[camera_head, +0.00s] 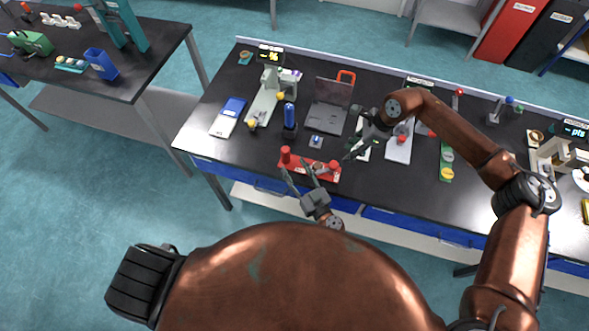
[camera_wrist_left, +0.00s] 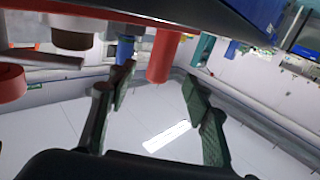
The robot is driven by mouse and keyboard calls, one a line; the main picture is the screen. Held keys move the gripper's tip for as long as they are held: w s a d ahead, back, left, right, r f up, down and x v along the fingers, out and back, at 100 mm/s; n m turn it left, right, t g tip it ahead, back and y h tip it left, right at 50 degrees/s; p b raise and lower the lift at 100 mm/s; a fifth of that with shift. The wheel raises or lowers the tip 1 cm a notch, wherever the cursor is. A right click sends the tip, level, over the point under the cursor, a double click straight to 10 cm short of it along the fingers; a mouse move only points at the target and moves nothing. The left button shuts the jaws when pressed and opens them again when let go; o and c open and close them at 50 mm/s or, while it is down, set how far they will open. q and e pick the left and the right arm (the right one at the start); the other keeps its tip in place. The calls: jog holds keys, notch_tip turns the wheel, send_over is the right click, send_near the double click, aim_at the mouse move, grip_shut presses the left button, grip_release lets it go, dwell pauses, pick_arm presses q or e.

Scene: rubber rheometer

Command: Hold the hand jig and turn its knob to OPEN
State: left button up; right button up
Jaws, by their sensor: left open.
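The hand jig is a red base (camera_head: 328,176) near the front edge of the bench, with an upright red handle (camera_head: 285,154) at its left end. A small round brownish knob (camera_head: 317,166) sits on the jig. My left gripper (camera_head: 295,170) is open at the jig's front left, partly covering it. In the left wrist view the scene is upside down; the red handle (camera_wrist_left: 163,55) shows between the open fingers (camera_wrist_left: 157,78), not clamped. The brown round part (camera_wrist_left: 72,40) is left of it. My right gripper (camera_head: 351,134) looks open and empty, behind and right of the jig.
A blue bottle (camera_head: 290,115) on a dark stand is behind the jig. A laptop (camera_head: 328,108), a blue-and-white pad (camera_head: 229,117) and a small blue item (camera_head: 316,141) lie around it. A green strip (camera_head: 446,160) is further right. Bare bench (camera_head: 240,155) lies left of the jig.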

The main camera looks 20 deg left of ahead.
aim_at(288, 157)
pick_arm(q)
jog(key=x, duration=0.7)
jog(key=shift+w+a, duration=0.2)
grip_shut()
dwell(0.4)
pick_arm(e)
jog(key=shift+o, duration=0.7)
